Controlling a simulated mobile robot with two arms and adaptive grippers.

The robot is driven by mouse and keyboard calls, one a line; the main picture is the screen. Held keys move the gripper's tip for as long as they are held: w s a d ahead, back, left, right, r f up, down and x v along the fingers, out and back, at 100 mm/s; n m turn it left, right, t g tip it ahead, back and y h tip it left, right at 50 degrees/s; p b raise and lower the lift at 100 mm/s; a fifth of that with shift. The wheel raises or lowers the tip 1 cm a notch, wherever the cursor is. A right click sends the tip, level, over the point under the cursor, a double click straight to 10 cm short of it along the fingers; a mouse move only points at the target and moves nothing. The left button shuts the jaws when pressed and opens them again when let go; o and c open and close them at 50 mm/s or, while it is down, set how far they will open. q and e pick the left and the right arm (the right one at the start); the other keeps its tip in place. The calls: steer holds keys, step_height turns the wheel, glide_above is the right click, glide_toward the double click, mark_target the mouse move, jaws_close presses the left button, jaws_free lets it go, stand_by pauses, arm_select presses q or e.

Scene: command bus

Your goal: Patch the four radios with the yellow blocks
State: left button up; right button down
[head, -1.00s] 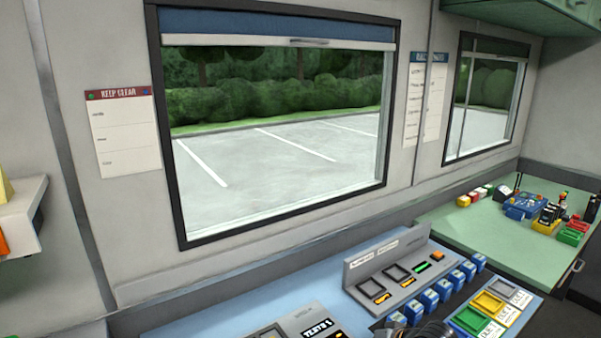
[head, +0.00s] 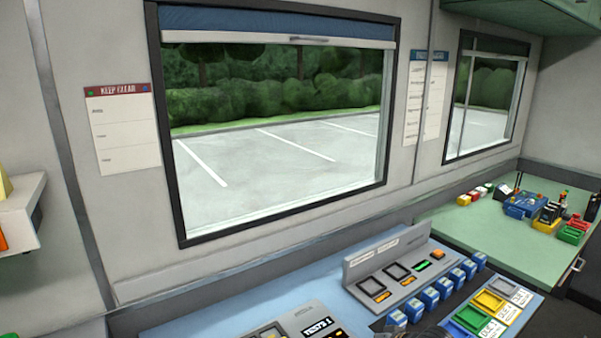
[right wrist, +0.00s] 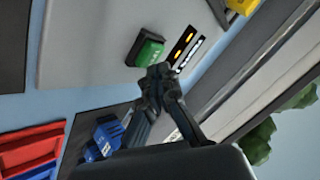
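A grey console (head: 400,276) with dark square slots, orange labels and a green lit strip stands on the blue desk. I cannot tell which units are the four radios. A small yellow block (head: 463,200) sits at the left end of a coloured row on the green counter. A yellow piece (right wrist: 243,5) is cut off at the top of the right wrist view. My right gripper (right wrist: 160,72) has its fingertips together, with nothing visible between them, close to a green block or button (right wrist: 146,48) on a grey panel. My left gripper is out of view.
Several blue blocks (head: 430,298) line the console's front. A yellow tray (head: 488,299) and a green tray (head: 470,320) lie to their right. The green counter (head: 490,232) holds a blue device (head: 525,205). Red trays (right wrist: 30,148) show in the right wrist view. Bare blue desk lies left.

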steer(key=shift+f, duration=0.15)
stand_by(0.5)
steer(key=shift+f, duration=0.3)
steer(key=shift+r, duration=0.1)
steer(key=shift+r+p, duration=0.35)
steer(key=shift+p, duration=0.4)
step_height(320, 180, up, 6)
steer(key=p, duration=0.6)
steer(key=shift+p, duration=0.35)
